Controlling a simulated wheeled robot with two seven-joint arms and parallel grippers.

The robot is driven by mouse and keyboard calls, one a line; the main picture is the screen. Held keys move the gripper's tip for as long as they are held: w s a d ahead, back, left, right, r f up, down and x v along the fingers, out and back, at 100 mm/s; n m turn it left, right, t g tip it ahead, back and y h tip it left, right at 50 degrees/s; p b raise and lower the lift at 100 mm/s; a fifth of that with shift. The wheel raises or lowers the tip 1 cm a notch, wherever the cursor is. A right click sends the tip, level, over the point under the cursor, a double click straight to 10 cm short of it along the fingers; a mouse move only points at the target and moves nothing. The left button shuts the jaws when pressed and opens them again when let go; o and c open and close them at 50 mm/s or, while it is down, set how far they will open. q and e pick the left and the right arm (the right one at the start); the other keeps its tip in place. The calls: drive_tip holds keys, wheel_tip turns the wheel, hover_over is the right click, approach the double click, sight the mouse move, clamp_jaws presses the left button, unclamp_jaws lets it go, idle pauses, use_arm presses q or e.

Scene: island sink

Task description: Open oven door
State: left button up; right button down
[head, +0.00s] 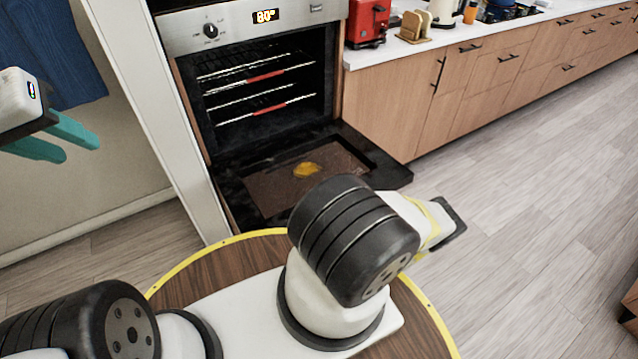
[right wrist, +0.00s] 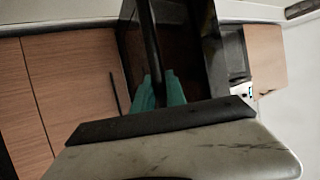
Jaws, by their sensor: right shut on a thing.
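The oven (head: 255,85) is at the back centre-left in the head view. Its door (head: 392,170) is folded down, nearly flat, with a dark frame and a brownish glass panel carrying a yellow-orange spot. My right gripper (right wrist: 161,92) shows in the right wrist view, its teal fingers shut on the dark bar of the door handle (right wrist: 148,40). In the head view my right arm hides the right gripper and the handle. My left gripper (head: 80,148) is at the far left, away from the oven, with its teal fingers apart and nothing between them.
Wooden cabinets (head: 440,100) and a countertop run to the right of the oven. A red toaster (head: 367,22) stands on the counter. A white panel edge (head: 150,110) is just left of the oven. The wood floor (head: 530,190) on the right is clear.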

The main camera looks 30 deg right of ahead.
drive_tip(key=shift+w+f, duration=0.15)
drive_tip(key=shift+f, duration=0.15)
drive_tip(key=shift+d, duration=0.1)
drive_tip(key=c, duration=1.4)
unclamp_jaws()
drive_tip(key=shift+o, duration=0.2)
drive_tip(key=shift+s+f, duration=0.2)
drive_tip(key=shift+s, duration=0.05)
drive_tip(key=s+d, duration=0.6)
drive_tip(key=s, duration=0.5)
drive_tip(key=shift+d, duration=0.2)
drive_tip(key=shift+f, duration=0.1)
drive_tip(key=shift+a, duration=0.1)
